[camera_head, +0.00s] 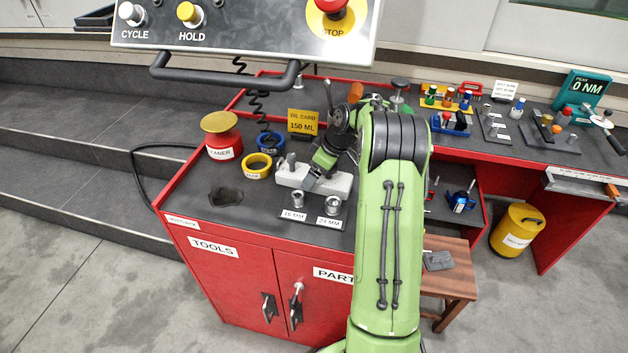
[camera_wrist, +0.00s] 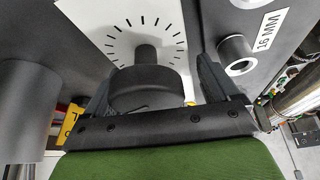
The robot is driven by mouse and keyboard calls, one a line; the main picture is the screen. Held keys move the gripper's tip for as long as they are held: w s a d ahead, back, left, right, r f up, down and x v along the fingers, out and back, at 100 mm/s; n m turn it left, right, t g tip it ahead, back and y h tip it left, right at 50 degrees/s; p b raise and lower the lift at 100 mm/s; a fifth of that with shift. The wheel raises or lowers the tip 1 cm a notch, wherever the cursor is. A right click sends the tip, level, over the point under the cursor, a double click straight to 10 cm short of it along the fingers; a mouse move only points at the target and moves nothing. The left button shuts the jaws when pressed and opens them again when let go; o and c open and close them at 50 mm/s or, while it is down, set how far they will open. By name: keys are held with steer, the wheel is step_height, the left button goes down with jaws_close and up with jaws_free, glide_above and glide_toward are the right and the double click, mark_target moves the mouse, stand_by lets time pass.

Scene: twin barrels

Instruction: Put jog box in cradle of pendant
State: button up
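The pendant (camera_head: 245,48) is a pale panel with CYCLE, HOLD and STOP buttons, at the top of the head view. A black bar (camera_head: 225,82) runs under its lower edge; I cannot tell whether this is the cradle. A pale grey block (camera_head: 340,186), likely the jog box, lies on the red cabinet's dark top. The wrist view shows a white plate with dial ticks (camera_wrist: 168,22) and a dark round knob (camera_wrist: 150,88). My gripper (camera_head: 313,181) is at the block. Its fingers (camera_wrist: 155,85) stand wide apart, one each side of the knob; contact is unclear.
Sockets marked 16 MM (camera_head: 298,200) and 24 MM (camera_head: 332,205) stand just in front. A yellow ring (camera_head: 257,166), a blue ring (camera_head: 271,142) and a red gold-topped can (camera_head: 222,138) are left. The yellow oil card (camera_head: 303,121) stands behind. A coiled cable (camera_head: 258,105) hangs nearby.

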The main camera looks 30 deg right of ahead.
steer(key=c, duration=1.5)
steer(key=shift+r, duration=0.1)
step_height(320, 180, up, 3)
steer(key=shift+f+p, duration=0.1)
steer(key=shift+p, duration=1.1)
steer(key=s+d, duration=0.4)
steer(key=s, duration=0.3)
steer(key=s+d, duration=0.4)
steer(key=s, duration=0.3)
steer(key=s+d+b, duration=0.1)
steer(key=s+d, duration=0.3)
steer(key=s, duration=0.3)
steer(key=shift+d+r, duration=0.2)
steer(key=shift+r, duration=0.15)
steer(key=s+d+p, duration=0.3)
steer(key=s, duration=0.2)
steer(key=s+d+p, duration=0.3)
steer(key=s, duration=0.3)
steer(key=s+d+p, duration=0.3)
steer(key=s+d, duration=0.1)
steer(key=s, duration=0.2)
steer(key=shift+r, duration=0.15)
steer(key=shift+s+d+f, duration=0.2)
steer(key=shift+s+d, duration=0.1)
steer(key=shift+s, duration=0.1)
